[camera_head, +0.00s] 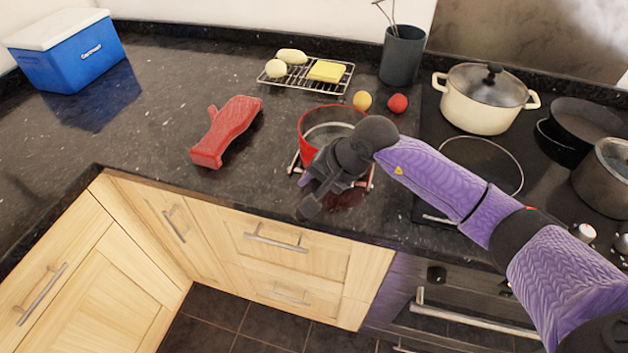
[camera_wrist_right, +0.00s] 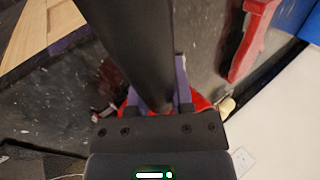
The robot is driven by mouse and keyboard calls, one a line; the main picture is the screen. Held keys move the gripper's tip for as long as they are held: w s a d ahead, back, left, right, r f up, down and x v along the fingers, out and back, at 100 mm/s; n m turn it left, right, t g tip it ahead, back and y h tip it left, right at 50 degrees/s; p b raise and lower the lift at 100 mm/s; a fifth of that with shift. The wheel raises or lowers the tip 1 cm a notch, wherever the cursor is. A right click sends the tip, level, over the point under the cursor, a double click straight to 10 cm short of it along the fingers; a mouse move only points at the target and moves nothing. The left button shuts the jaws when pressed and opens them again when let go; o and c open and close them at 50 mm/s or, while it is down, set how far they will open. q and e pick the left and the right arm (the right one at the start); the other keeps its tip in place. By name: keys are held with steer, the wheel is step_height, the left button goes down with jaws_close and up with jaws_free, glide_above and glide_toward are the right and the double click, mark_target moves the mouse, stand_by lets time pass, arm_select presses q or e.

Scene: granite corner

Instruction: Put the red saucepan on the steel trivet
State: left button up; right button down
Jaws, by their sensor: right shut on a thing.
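The red saucepan (camera_head: 308,124) is upright at the front of the counter. It is partly hidden behind my right gripper. Parts of the steel trivet (camera_head: 293,164) show beneath and around it; I cannot tell whether the pan rests on it or is just above. My right gripper (camera_head: 322,180) is shut on the saucepan's dark handle, at the pan's front side. In the right wrist view the dark handle (camera_wrist_right: 125,40) runs between the fingers, with the red pan (camera_wrist_right: 203,103) partly visible behind them. My left gripper is not in view.
A red oven mitt (camera_head: 225,132) lies left of the pan. Behind are a wire rack (camera_head: 290,82) with food, a yellow ball (camera_head: 362,100), a red ball (camera_head: 398,103) and a grey utensil pot (camera_head: 402,57). A cream pot (camera_head: 482,103) stands on the hob. The left counter is mostly clear.

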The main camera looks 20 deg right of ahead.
steer(key=c, duration=0.5)
jaws_free()
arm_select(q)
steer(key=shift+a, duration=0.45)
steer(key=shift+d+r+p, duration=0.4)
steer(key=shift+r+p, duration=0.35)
arm_select(e)
steer(key=v, duration=1.2)
